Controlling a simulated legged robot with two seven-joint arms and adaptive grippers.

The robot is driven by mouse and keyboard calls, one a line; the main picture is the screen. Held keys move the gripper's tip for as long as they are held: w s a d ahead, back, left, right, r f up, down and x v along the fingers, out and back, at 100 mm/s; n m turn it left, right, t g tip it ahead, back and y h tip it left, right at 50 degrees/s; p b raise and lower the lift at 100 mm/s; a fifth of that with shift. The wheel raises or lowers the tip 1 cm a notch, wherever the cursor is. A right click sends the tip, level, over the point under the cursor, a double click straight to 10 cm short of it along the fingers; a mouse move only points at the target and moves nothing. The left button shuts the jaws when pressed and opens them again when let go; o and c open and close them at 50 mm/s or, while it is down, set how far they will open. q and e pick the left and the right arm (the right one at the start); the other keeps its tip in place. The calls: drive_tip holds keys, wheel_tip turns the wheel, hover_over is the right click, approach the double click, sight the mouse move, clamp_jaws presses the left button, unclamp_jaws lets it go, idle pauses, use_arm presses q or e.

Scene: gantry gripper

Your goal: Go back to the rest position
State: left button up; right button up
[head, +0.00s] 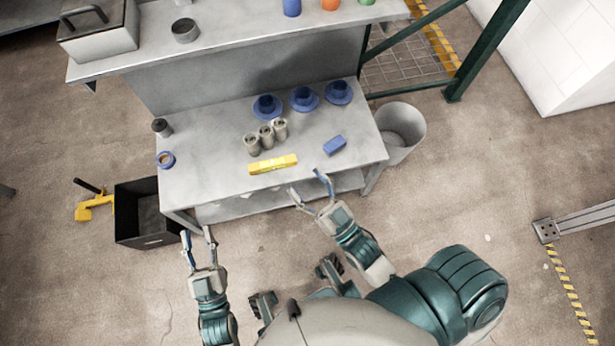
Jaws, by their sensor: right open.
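My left gripper (198,236) is at the lower left, in front of the workbench's left front corner. Its two fingers stand apart with nothing between them. My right gripper (306,183) is just off the bench's front edge, right of centre. Its fingers are spread wide and empty. The grey workbench (210,155) stands ahead of me. Whether either gripper touches the bench cannot be told from this view.
On the bench are a yellow level (273,164), a blue block (335,146), several metal cans (252,145), blue cups on saucers (304,97) and a blue tape roll (166,160). A black crate (146,240) stands front left, a grey bin (402,125) right.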

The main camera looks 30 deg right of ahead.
use_arm(q)
drive_tip(key=shift+a+r, duration=0.1)
use_arm(e)
drive_tip(key=shift+a, duration=0.1)
